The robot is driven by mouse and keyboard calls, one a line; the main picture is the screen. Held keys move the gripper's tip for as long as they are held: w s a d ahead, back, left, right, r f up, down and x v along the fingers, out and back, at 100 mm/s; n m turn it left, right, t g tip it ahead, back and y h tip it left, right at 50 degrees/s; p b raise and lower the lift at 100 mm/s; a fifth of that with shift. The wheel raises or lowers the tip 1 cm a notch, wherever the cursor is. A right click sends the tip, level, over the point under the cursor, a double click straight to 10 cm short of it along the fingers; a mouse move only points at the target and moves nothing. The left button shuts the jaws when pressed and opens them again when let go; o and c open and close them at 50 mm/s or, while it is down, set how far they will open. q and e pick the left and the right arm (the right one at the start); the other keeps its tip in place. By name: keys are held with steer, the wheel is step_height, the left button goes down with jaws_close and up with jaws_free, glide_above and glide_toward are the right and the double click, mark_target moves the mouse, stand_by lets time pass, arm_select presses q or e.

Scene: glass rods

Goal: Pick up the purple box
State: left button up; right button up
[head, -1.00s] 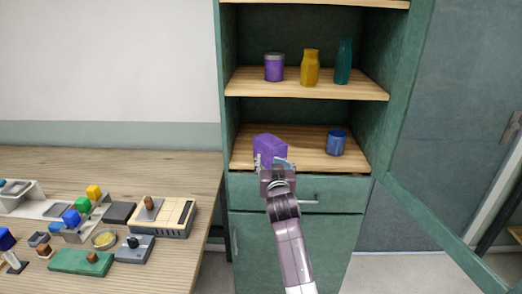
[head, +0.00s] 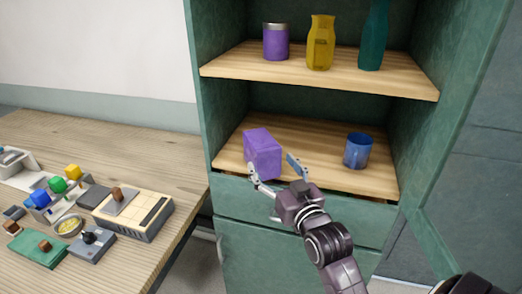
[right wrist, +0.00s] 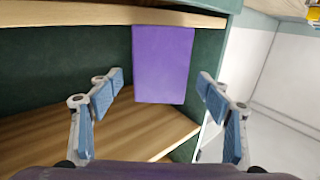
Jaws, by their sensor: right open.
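The purple box (head: 263,154) stands upright on the lower wooden shelf of the green cabinet, near its front left. My right gripper (head: 272,170) is open and empty just in front of the box. One finger is by the box's lower left edge and the other is to its right. In the right wrist view the purple box (right wrist: 163,65) shows between the two open fingers (right wrist: 158,92), with a gap on each side. My left gripper is not in view.
A blue mug (head: 357,151) stands right of the box on the same shelf. The shelf above holds a purple jar (head: 276,42), a yellow bottle (head: 320,44) and a teal bottle (head: 373,38). A cluttered wooden table (head: 150,158) is at left. An open cabinet door (head: 470,190) is at right.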

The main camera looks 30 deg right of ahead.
mark_target(268, 161)
steer(key=shift+w, duration=0.15)
steer(key=shift+w+r, duration=0.1)
steer(key=shift+w, duration=0.25)
steer(key=shift+w+p, duration=0.4)
steer(key=shift+w, duration=0.8)
steer(key=w, duration=0.1)
steer(key=w+d+p, duration=0.1)
steer(key=w, duration=0.2)
steer(key=shift+w+d+f+p, duration=0.2)
steer(key=shift+w+f+p, duration=0.05)
steer(key=shift+p, duration=0.1)
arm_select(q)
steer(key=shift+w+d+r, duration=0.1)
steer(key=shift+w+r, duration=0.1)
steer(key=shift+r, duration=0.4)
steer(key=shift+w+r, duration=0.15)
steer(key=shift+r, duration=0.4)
arm_select(e)
steer(key=shift+c, duration=0.4)
